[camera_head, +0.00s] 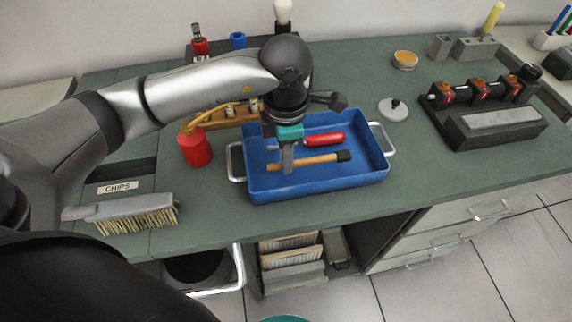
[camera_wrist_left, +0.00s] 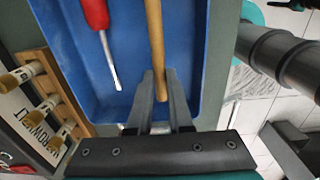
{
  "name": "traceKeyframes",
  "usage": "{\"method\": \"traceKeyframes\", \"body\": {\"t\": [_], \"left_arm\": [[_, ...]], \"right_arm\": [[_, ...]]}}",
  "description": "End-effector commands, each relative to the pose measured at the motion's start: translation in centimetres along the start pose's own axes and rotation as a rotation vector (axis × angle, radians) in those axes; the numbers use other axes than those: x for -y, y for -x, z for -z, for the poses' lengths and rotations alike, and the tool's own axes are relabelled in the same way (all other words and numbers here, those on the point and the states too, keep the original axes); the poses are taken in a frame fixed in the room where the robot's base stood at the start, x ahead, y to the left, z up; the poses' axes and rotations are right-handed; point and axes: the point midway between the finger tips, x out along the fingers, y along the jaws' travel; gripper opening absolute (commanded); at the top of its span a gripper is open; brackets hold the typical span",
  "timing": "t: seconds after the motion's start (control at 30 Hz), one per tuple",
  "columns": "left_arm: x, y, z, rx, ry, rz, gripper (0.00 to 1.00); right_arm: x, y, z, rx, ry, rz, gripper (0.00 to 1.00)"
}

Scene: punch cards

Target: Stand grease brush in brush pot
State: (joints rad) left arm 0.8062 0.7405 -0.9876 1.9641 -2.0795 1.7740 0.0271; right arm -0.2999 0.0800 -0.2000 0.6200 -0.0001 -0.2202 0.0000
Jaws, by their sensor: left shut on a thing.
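The grease brush (camera_head: 318,160), with a wooden handle and dark head, lies along the near side of the blue tray (camera_head: 345,183). My left gripper (camera_head: 287,163) points down into the tray and is shut on the handle near its left end. The left wrist view shows the handle (camera_wrist_left: 155,45) running between the fingers (camera_wrist_left: 160,100); the dark head is out of that view. I cannot tell which container is the brush pot; a small grey open container (camera_head: 441,45) stands at the back right. My right gripper is not in view.
A red-handled screwdriver (camera_head: 322,140) lies beside the brush. A red can (camera_head: 196,148) and a bench brush (camera_head: 130,211) are left of the tray. A sharpening-stone block (camera_head: 497,124) is at right. A lidded tin (camera_head: 405,59) and a grey disc (camera_head: 393,109) lie between.

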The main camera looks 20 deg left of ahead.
Motion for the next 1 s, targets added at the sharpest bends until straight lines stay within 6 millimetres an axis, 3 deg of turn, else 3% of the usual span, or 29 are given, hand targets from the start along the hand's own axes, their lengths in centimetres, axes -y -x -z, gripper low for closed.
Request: {"method": "traceKeyframes", "body": {"t": [0.17,0.57,0.6,0.8,1.0], "left_arm": [[0.1,-2.8,0.0,-0.001,0.002,0.003,0.0],[0.0,-3.4,0.0,0.0,0.0,0.0,0.0],[0.0,-3.2,0.0,0.0,0.0,0.001,0.23],[0.0,-3.2,0.0,0.0,0.001,0.001,0.45],[0.0,-3.2,0.0,0.0,0.001,0.001,0.48]], "right_arm": [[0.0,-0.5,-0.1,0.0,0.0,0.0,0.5],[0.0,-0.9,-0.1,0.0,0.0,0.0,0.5],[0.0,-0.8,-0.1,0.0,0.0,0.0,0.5],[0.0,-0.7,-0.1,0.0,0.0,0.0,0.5],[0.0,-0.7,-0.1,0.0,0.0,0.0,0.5]]}}
